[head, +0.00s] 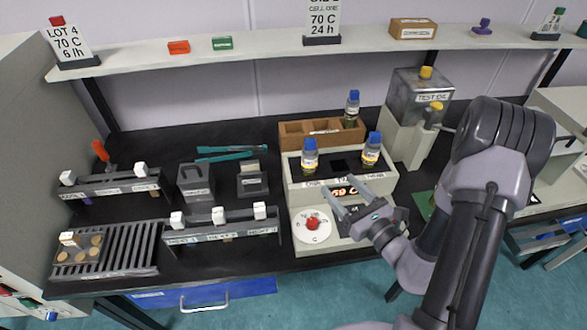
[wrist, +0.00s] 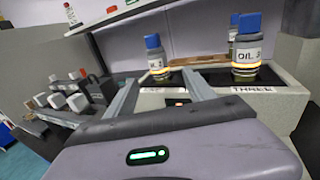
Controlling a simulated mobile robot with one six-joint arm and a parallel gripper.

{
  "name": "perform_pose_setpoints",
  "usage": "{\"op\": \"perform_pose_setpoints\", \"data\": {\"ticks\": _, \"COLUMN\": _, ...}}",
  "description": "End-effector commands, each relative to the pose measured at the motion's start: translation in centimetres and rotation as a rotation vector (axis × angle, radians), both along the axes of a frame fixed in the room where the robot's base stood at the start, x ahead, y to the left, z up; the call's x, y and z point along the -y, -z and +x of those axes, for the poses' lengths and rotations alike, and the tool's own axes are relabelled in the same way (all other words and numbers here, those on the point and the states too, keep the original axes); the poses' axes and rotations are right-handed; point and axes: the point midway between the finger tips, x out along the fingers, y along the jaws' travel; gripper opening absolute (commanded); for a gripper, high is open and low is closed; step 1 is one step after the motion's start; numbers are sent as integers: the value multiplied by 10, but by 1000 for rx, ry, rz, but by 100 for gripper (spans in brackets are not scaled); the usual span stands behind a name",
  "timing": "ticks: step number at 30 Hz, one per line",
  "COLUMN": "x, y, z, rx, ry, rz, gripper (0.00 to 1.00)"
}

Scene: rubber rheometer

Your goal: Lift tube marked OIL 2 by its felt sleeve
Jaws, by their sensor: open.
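The heating block (head: 294,180) holds two blue-capped tubes. The right one is marked OIL 3 (wrist: 247,54) and stands upright in the hole labelled THREE. The left tube (head: 310,157) stands upright in the left hole; its label is too small to read. A dark hole between them looks empty. A third blue-capped tube (head: 352,106) stands in the wooden rack (head: 293,134) behind; its label is unreadable. I cannot tell which tube is OIL 2, and no felt sleeve is clear. My gripper (head: 346,190) is open and empty, in front of the block, apart from the tubes.
A metal TEST OIL tank (head: 420,95) stands right of the rack. A panel with a red knob (head: 312,223) is at the block's front. Racks with white-topped pieces (head: 222,235) and a slatted tray (head: 130,250) fill the left. A shelf (head: 250,50) runs above the bench.

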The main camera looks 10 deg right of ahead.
Motion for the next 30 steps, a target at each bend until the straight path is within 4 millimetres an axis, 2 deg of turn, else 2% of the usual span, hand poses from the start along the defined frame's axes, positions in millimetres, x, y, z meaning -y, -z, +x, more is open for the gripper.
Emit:
{"op": "perform_pose_setpoints", "data": {"ticks": 6, "x": -28, "y": -1, "z": 57, "rx": 7, "ry": -11, "rz": -3, "gripper": 62}}
{"op": "perform_pose_setpoints", "data": {"ticks": 10, "x": -40, "y": -2, "z": 87, "rx": 6, "ry": -10, "rz": -1, "gripper": 62}}
{"op": "perform_pose_setpoints", "data": {"ticks": 17, "x": -51, "y": -2, "z": 111, "rx": 4, "ry": -10, "rz": 0, "gripper": 62}}
{"op": "perform_pose_setpoints", "data": {"ticks": 21, "x": -67, "y": -4, "z": 135, "rx": 5, "ry": -11, "rz": -1, "gripper": 62}}
{"op": "perform_pose_setpoints", "data": {"ticks": 24, "x": -71, "y": -4, "z": 148, "rx": 4, "ry": -9, "rz": 1, "gripper": 62}}
{"op": "perform_pose_setpoints", "data": {"ticks": 30, "x": -72, "y": -5, "z": 151, "rx": 2, "ry": -8, "rz": 1, "gripper": 62}}
